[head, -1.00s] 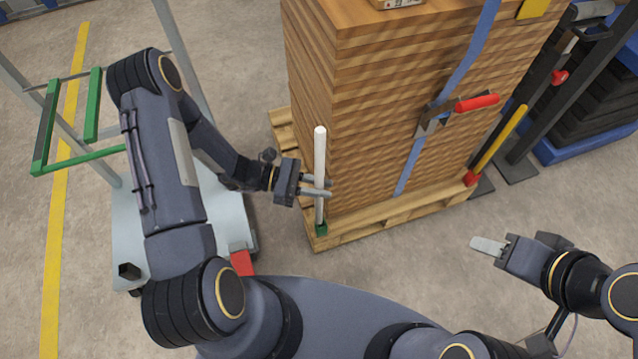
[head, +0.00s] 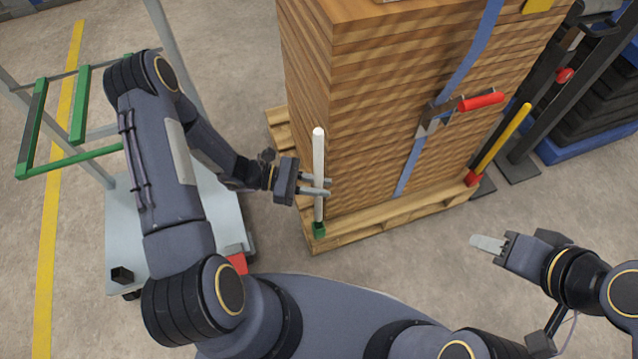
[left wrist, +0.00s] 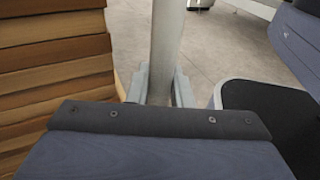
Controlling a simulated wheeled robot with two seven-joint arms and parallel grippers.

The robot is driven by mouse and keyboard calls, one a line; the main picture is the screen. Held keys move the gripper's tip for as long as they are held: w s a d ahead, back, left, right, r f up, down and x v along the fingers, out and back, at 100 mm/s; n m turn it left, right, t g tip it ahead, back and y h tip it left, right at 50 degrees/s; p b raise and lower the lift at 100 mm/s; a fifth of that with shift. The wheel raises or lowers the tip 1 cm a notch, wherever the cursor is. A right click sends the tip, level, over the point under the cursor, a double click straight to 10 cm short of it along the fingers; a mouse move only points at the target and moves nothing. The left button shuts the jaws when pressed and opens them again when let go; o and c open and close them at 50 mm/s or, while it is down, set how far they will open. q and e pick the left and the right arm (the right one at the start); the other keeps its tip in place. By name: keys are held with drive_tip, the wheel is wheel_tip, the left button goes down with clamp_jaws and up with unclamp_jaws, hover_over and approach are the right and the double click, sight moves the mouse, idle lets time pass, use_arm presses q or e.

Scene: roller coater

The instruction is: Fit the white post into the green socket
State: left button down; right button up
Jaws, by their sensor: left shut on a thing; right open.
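The white post (head: 318,160) stands about upright in the head view at the near left corner of the wood stack. The green socket (head: 319,230) is at the pallet's corner, and the post's lower end meets it there; I cannot tell how deep it sits. My left gripper (head: 322,187) is shut on the post a little below its middle. In the left wrist view the post (left wrist: 166,50) runs up between the two fingers (left wrist: 160,88). My right gripper (head: 480,243) is open and empty, above bare floor at the right.
The strapped wood stack (head: 370,120) on its pallet (head: 400,218) stands just right of the post. A yellow post (head: 504,140) stands in a red socket (head: 472,180) at another corner. A pale cart (head: 125,235) with green rails is at left.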

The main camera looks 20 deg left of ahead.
sight(319, 207)
use_arm(q)
drive_tip(key=shift+f+b, duration=1.1)
drive_tip(key=shift+f, duration=0.6)
use_arm(e)
drive_tip(key=shift+f, duration=1.4)
use_arm(q)
drive_tip(key=shift+f+b, duration=3.15)
drive_tip(key=shift+f, duration=0.9)
use_arm(e)
wheel_tip(319, 207, down, 6)
drive_tip(key=shift+f, duration=0.15)
use_arm(q)
drive_tip(key=c, duration=1.2)
unclamp_jaws()
